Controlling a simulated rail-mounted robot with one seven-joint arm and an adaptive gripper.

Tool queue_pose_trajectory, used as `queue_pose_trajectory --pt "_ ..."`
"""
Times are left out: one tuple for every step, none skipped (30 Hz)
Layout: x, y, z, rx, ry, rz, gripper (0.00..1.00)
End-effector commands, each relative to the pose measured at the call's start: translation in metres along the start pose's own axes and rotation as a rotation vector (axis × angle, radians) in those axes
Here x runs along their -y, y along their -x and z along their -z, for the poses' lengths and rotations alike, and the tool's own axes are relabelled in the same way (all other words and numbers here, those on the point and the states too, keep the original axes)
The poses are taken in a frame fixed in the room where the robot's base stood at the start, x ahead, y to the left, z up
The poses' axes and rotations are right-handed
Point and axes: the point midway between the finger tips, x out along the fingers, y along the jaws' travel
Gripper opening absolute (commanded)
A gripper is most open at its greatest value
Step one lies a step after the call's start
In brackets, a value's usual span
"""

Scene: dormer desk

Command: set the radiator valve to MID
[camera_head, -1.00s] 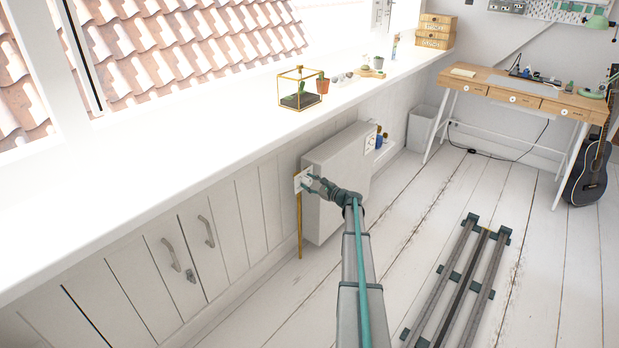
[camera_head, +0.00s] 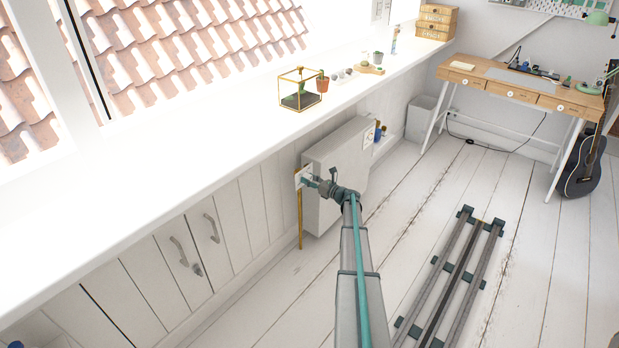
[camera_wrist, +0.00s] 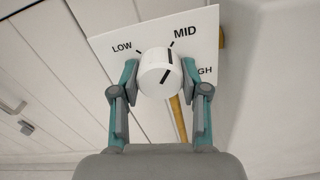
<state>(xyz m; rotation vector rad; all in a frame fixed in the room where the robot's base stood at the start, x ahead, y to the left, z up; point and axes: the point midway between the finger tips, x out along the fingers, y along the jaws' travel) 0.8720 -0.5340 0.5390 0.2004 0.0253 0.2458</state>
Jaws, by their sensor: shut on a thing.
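The radiator valve is a round white knob (camera_wrist: 153,80) on a white plate (camera_wrist: 110,42) lettered LOW, MID and HIGH; the start of HIGH is hidden behind a finger. The black line on the knob tilts up and right, roughly toward the MID tick. My gripper (camera_wrist: 160,73) has one finger on each side of the knob and is shut on it. In the head view my gripper (camera_head: 319,184) reaches the plate (camera_head: 302,176) at the radiator's left end, and the knob is too small to make out there.
The white radiator (camera_head: 340,155) stands under the long white sill (camera_head: 200,140). A brass pipe (camera_head: 299,220) runs down below the plate. Cupboard doors (camera_head: 160,255) are to the left. The floor to the right is clear around my rail.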

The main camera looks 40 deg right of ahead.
Motion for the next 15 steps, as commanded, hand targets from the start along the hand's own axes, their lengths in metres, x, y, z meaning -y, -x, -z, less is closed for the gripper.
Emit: queue_pose_trajectory --pt "-0.0002 0.0002 -0.0011 0.0 -0.012 0.0 0.1" --pt "-0.0003 0.0002 -0.0009 0.0 -0.018 0.0 0.1" --pt "-0.0002 0.0002 -0.0007 0.0 -0.025 0.0 0.1" --pt "-0.0002 0.0003 -0.0005 0.0 -0.03 0.0 0.1" --pt "-0.0002 0.0003 -0.0003 0.0 -0.034 0.0 0.1" --pt "-0.0002 0.0003 -0.0001 0.0 -0.037 0.0 0.1" --pt "-0.0002 0.0003 0.0 0.0 -0.038 0.0 0.1" --pt "-0.0002 0.0003 0.0001 0.0 -0.04 0.0 0.1" --pt "-0.0002 0.0003 0.0003 0.0 -0.04 0.0 0.1" --pt "-0.0002 0.0003 0.0003 0.0 -0.041 0.0 0.1" --pt "-0.0002 0.0004 0.0003 0.0 -0.041 0.0 0.1" --pt "-0.0002 0.0004 0.0004 0.0 -0.041 0.0 0.1" --pt "-0.0002 0.0004 0.0004 0.0 -0.04 0.0 0.1" --pt "-0.0002 0.0003 0.0003 0.001 -0.04 0.0 0.1" --pt "-0.0002 0.0003 0.0003 0.001 -0.04 0.0 0.1"
